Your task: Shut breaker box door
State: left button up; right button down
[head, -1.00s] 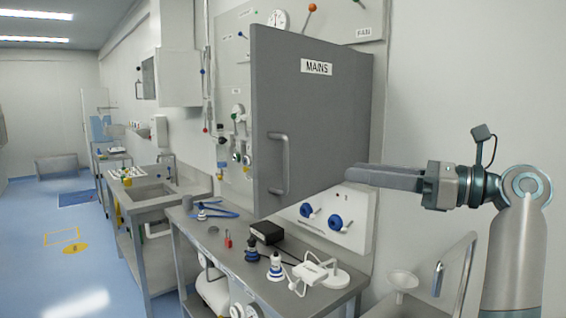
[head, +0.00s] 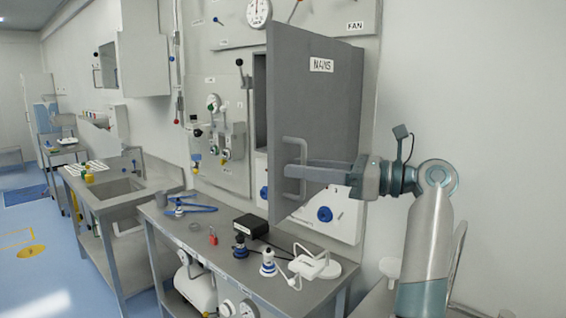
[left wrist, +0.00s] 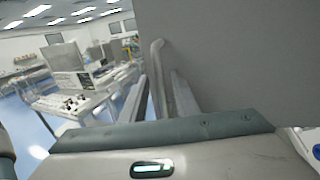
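The grey breaker box door (head: 335,110), labelled MAINS, stands open, swung out from the wall panel. Part of the box (head: 260,90) shows behind its left edge. A grey bar handle (head: 290,150) is on the door's face near its free edge. My left gripper (head: 294,170) is at the handle, fingers pointing left along the door face. In the left wrist view the handle (left wrist: 158,75) stands between the two fingers (left wrist: 160,97), which look apart. Firm contact cannot be made out. My right gripper is not in view.
A grey bench (head: 215,262) below the door holds a black box (head: 251,226), a red padlock (head: 213,236) and a white device (head: 310,264). A blue knob (head: 324,214) is on the wall panel under the door. A sink bench (head: 118,187) stands further left.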

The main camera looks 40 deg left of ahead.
pick_arm(q)
jog(key=shift+a, duration=0.25)
jog(key=shift+d, duration=0.1)
grip_shut()
